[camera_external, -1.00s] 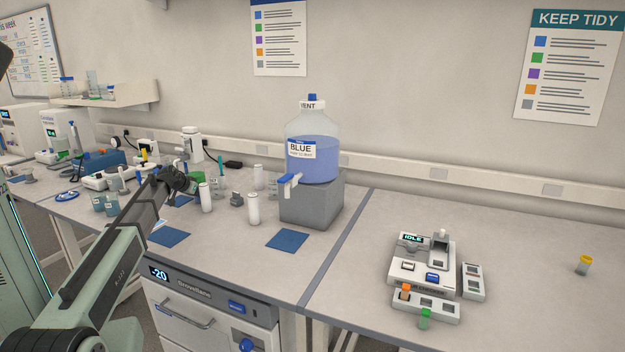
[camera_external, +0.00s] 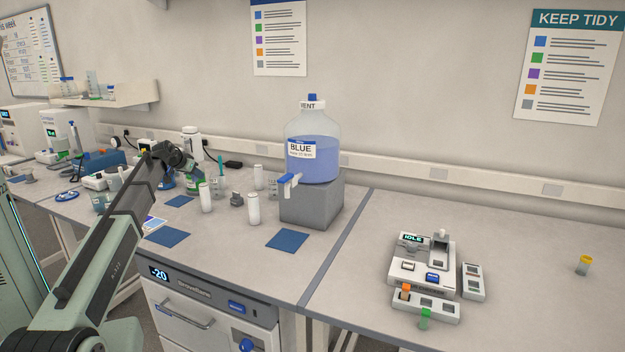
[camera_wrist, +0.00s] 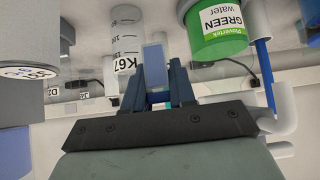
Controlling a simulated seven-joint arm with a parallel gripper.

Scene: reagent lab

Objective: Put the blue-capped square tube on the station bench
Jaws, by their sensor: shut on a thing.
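My gripper (camera_wrist: 157,88) is shut on a narrow square-sided blue-grey piece (camera_wrist: 155,66), which I take to be the blue-capped square tube; a darker blue part shows low between the fingers. In the external view my gripper is at the far end of my arm over the crowded left bench, and its fingers and the tube are hidden there. The right-hand bench (camera_external: 530,250), which may be the station bench, carries a white device (camera_external: 420,268) reading IDLE.
A large BLUE bottle (camera_external: 313,158) stands on a grey block (camera_external: 312,203). White bottles (camera_external: 253,208) and a GREEN water container (camera_wrist: 222,30) stand near my gripper. Blue mats (camera_external: 287,239) lie in front. Green-capped (camera_external: 425,319) and yellow-capped (camera_external: 584,266) tubes are on the right bench.

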